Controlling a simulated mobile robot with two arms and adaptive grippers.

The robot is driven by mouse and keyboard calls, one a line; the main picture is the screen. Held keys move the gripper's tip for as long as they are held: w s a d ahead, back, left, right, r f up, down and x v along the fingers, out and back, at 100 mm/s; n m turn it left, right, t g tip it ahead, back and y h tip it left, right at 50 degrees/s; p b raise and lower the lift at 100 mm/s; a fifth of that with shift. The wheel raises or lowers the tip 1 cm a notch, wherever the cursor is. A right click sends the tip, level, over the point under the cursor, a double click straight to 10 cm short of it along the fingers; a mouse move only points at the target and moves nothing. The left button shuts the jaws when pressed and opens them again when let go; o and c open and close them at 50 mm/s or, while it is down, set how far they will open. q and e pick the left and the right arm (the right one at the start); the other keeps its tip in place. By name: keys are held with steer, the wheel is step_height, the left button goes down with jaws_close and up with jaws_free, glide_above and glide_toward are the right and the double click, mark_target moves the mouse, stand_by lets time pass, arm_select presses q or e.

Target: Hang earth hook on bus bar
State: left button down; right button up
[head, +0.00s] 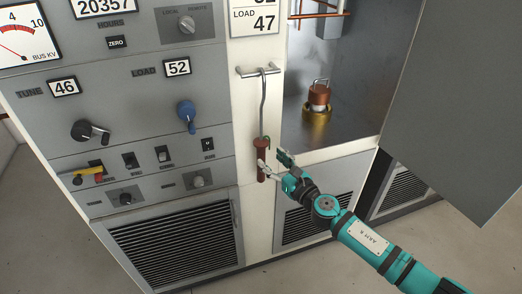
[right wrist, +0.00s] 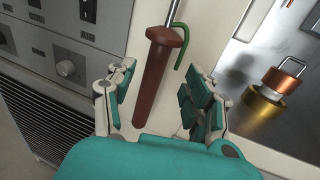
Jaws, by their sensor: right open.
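The earth hook has a red-brown handle (head: 261,148) and a thin metal rod. It hangs upright from a short metal rail (head: 259,71) on the cream post. A green lead shows at the top of the handle. My right gripper (head: 275,162) is open at the handle's lower half. In the right wrist view the handle (right wrist: 160,80) stands between the two spread fingers, with gaps on both sides. Copper-coloured bars (head: 318,15), likely the bus bar, show at the top of the open compartment and are partly cut off. My left gripper is not in view.
A grey open door (head: 463,105) is on the right. The control panel (head: 140,110) with knobs and switches is left of the hook. Louvred vents (head: 170,250) are below.

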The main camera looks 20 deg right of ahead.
mark_target(264, 154)
steer(key=x, duration=0.6)
steer(key=shift+a+f, duration=0.15)
steer(key=shift+a, duration=0.1)
steer(key=shift+s, duration=0.15)
steer(key=shift+c, duration=0.8)
jaws_close()
